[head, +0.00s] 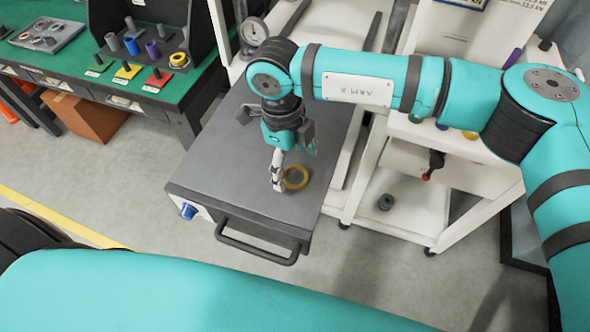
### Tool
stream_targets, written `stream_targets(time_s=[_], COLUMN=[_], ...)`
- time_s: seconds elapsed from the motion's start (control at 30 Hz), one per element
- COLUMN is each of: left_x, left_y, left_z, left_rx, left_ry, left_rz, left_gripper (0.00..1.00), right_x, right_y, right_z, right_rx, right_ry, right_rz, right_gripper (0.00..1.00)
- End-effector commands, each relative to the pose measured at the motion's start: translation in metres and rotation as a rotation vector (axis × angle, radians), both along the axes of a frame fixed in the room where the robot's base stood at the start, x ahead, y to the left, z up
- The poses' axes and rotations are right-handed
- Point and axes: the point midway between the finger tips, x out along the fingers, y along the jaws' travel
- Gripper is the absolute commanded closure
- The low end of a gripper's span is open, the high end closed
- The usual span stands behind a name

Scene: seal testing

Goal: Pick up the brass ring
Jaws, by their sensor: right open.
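The brass ring (297,178) lies flat on the dark grey top of a box-like unit (215,165), near its front right part. My right gripper (279,186) points down at the left side of the ring, with its fingertips very close to it. The light fingers overlap the ring's left edge in the picture, and I cannot tell whether they touch it. The right gripper is open and holds nothing. My left gripper is outside the view.
A green bench (60,75) with coloured pegs stands at upper left. A white shelf cart (440,190) stands close on the right. A round gauge (253,32) is behind the unit.

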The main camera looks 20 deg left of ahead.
Motion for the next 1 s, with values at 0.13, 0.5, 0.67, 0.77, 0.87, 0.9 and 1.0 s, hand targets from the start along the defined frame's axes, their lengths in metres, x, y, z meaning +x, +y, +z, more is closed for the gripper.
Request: stream_targets(time_s=[0.13, 0.5, 0.67, 0.77, 0.87, 0.9, 1.0], left_x=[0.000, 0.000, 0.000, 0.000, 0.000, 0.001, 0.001], left_y=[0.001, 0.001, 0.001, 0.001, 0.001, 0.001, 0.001], left_z=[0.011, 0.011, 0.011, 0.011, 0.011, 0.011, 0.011], left_rx=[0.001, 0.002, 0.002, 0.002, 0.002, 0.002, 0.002], left_ry=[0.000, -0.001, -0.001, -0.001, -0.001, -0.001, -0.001], left_rz=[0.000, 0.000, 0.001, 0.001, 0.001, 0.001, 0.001], left_gripper=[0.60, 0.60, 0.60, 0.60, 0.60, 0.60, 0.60], right_x=[-0.001, -0.001, -0.001, -0.001, -0.001, -0.001, -0.001], right_y=[-0.003, -0.003, -0.003, -0.003, -0.003, -0.003, -0.003], right_z=[-0.018, -0.026, -0.026, -0.025, -0.025, -0.025, -0.025], right_rx=[-0.001, 0.001, 0.001, 0.001, 0.001, 0.001, 0.001], right_ry=[0.002, 0.000, 0.000, 0.000, 0.000, 0.000, 0.000], right_rz=[0.000, 0.001, 0.001, 0.001, 0.001, 0.001, 0.001], right_gripper=[0.20, 0.26, 0.47, 0.60, 0.73, 0.78, 0.85])
